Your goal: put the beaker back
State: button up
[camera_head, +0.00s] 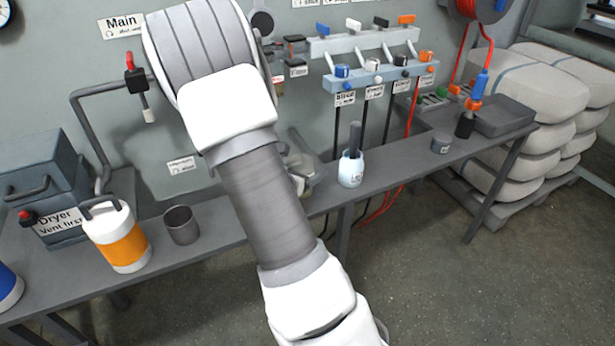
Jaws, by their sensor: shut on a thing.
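My arm crosses the middle of the view and hides much of the bench behind it. Part of my gripper (303,168) shows just right of the arm, over the bench near the wall. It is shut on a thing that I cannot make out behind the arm. A dark grey open cup (181,226), beaker-like in shape, stands upright on the bench to the left, apart from my gripper. A white labelled pot (351,172) with a dark handle standing up in it is on the bench just right of my gripper. I cannot tell which vessel is the beaker.
A white and orange jug (120,240) and a grey dryer box (45,190) stand on the bench (222,213) at left. A valve rack (375,75) with hoses is on the wall. Stacked sacks (545,90) are beyond.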

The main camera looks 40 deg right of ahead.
jog(key=shift+f, duration=0.4)
jog(key=shift+f, duration=0.15)
jog(key=o, duration=1.3)
